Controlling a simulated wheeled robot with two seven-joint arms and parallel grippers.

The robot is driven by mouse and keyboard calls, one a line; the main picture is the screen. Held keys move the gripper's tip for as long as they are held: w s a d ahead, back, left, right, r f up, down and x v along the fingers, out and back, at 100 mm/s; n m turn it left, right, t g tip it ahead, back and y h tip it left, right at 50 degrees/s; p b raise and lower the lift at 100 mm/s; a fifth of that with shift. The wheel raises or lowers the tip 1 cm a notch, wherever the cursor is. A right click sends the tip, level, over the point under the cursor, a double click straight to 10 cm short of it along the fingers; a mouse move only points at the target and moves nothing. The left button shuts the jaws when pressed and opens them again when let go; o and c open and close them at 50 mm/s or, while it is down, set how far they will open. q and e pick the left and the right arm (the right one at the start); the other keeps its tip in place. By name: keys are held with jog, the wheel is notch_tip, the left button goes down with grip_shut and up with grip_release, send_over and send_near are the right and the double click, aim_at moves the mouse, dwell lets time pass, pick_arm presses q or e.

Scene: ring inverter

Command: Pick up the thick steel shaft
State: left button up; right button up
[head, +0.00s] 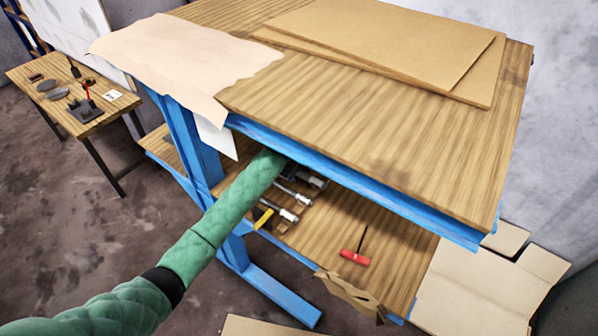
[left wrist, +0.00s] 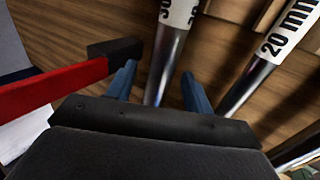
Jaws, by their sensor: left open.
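Two bright steel shafts with white labels lie on the wooden lower shelf. In the left wrist view the middle shaft (left wrist: 169,60) has a partly cut-off label that seems to read 30. The right shaft (left wrist: 243,88) is labelled 20 mm. The middle one looks like the thick shaft. My left gripper (left wrist: 160,82) is open, with its blue fingers on either side of the middle shaft in the picture; I cannot tell how far below it lies. In the head view my green-sleeved left arm reaches under the tabletop and the fingertips are hidden. My right gripper is not in view.
A hammer with a red handle (left wrist: 52,92) and black head lies close left of the fingers. The wooden tabletop (head: 400,150) overhangs the shelf. A red-handled tool (head: 355,258) and a yellow item (head: 263,219) lie on the shelf. Its front right is mostly clear.

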pick_arm(q)
jog(key=shift+s, duration=0.1)
grip_shut()
dwell(1.2)
jog(key=shift+r, duration=0.15)
